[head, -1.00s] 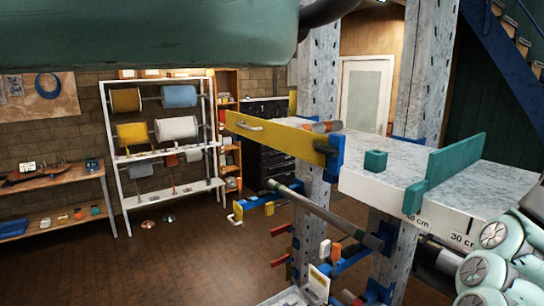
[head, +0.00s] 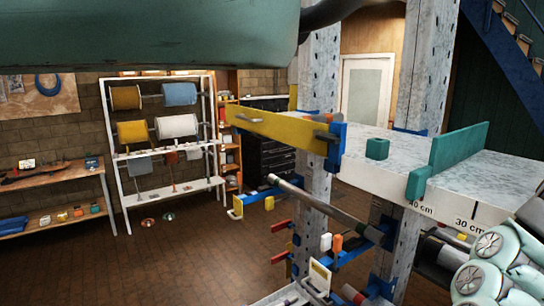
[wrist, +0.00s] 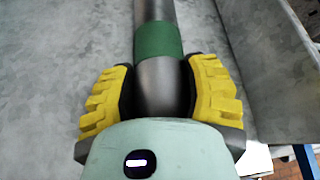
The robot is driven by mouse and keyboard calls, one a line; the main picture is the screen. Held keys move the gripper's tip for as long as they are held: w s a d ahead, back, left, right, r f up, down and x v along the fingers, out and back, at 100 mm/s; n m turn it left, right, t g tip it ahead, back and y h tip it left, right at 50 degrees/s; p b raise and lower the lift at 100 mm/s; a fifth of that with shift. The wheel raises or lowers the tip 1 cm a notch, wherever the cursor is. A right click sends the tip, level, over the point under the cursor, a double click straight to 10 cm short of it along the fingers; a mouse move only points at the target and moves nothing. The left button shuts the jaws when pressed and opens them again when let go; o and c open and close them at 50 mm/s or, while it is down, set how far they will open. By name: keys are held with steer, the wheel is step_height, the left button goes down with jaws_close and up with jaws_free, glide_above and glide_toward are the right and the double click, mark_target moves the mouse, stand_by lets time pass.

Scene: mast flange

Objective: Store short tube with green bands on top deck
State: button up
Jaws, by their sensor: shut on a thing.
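In the wrist view my gripper (wrist: 160,95) has its yellow-padded fingers shut on a dark grey tube (wrist: 160,78) with a green band (wrist: 158,42). The tube runs up out of the picture, so its far end is hidden. In the head view the gripper and this tube do not show. The top deck (head: 400,165) is a grey speckled slab with a white front edge marked 30 cm.
Another grey tube (head: 330,208) lies across lower arms. Perforated posts (head: 425,75) rise behind the deck. In the wrist view a grey wall-like edge (wrist: 268,75) lies close right of the tube.

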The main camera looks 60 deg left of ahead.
steer(key=o, duration=1.4)
steer(key=shift+c, duration=0.2)
steer(key=shift+s+r, duration=0.1)
steer(key=shift+v, duration=3.65)
steer(key=shift+a, duration=0.15)
